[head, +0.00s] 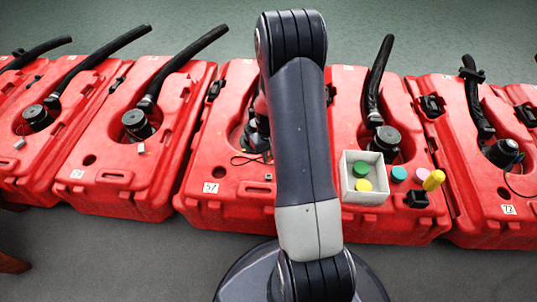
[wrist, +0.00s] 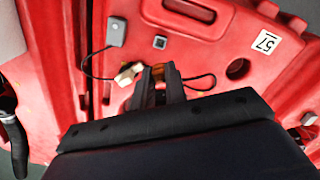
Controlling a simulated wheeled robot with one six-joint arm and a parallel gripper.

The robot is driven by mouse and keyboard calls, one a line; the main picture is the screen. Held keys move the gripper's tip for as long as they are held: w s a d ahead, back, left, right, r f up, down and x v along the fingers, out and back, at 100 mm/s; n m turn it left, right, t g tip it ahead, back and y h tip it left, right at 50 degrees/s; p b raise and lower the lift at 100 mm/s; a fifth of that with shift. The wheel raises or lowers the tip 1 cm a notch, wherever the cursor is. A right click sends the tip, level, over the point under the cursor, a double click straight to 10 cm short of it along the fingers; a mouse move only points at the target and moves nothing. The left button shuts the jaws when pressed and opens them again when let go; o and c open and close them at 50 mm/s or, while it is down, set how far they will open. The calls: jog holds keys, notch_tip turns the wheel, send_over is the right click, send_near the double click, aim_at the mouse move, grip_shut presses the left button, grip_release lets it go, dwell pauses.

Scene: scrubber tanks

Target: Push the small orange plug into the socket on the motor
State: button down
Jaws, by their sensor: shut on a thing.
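In the wrist view my gripper (wrist: 159,72) is shut on the small orange plug (wrist: 160,88), of which only a little orange shows between and beside the dark fingers. A thin black lead loops out to the right of the fingers. A pale cream connector (wrist: 128,73) on a thin dark wire lies just left of the fingertips; I cannot tell whether it is the motor's socket. In the head view my arm covers the gripper and plug. The dark motor (head: 252,138) on the red tank (head: 228,195) tagged 57 is partly hidden behind my arm.
On the tank in the wrist view are a grey box (wrist: 116,30) and a small dark square fitting (wrist: 160,42). Other red tanks stand on both sides.

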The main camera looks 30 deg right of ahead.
dwell(0.3)
jog(key=w+d, duration=0.2)
jog(key=w, duration=0.3)
jog(key=w+d+f+b, duration=0.1)
jog(key=w+d, duration=0.1)
jog(key=w, duration=0.4)
jog(key=w+d+f+b, duration=0.1)
jog(key=w+d, duration=0.2)
jog(key=w, duration=0.3)
jog(key=shift+f, duration=0.25)
jog(key=shift+w+d+b, duration=0.1)
jog(key=shift+w+b, duration=0.2)
jog(key=shift+w, duration=0.1)
jog(key=shift+r, duration=0.1)
jog(key=shift+f+b, duration=1.35)
jog(key=shift+f, duration=1.15)
jog(key=shift+f, duration=0.2)
jog(key=shift+f+b, duration=0.7)
jog(key=shift+f, duration=0.05)
